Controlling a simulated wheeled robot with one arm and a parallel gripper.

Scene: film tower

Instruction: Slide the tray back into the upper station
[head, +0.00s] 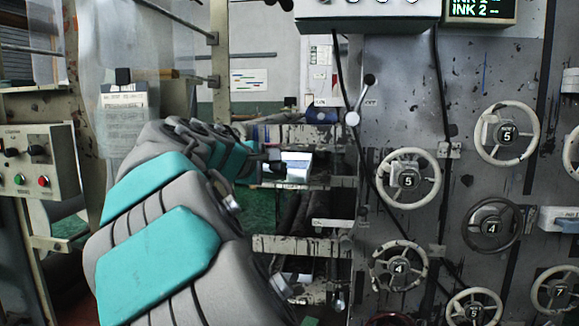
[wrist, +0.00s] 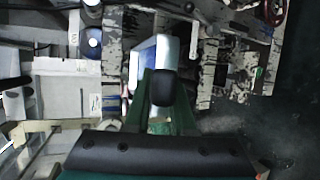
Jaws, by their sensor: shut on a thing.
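My gripper (head: 270,162) reaches in front of the upper station (head: 300,134) in the head view, at the end of my grey and teal arm. It is shut on the tray (head: 297,167), which shows as a small bright, bluish metallic surface just right of the jaws. In the wrist view, my gripper (wrist: 162,92) has a dark tip that covers part of the tray (wrist: 143,64). The tray lies beyond the jaws, beside the station's worn, paint-chipped frame. I cannot tell how far the tray sits inside the station.
A lower station (head: 300,245) with a similar worn bar lies below. A grey machine panel (head: 450,120) with several handwheels stands close on the right. A control box (head: 38,160) with buttons is at the left. A dark cable hangs beside the station opening.

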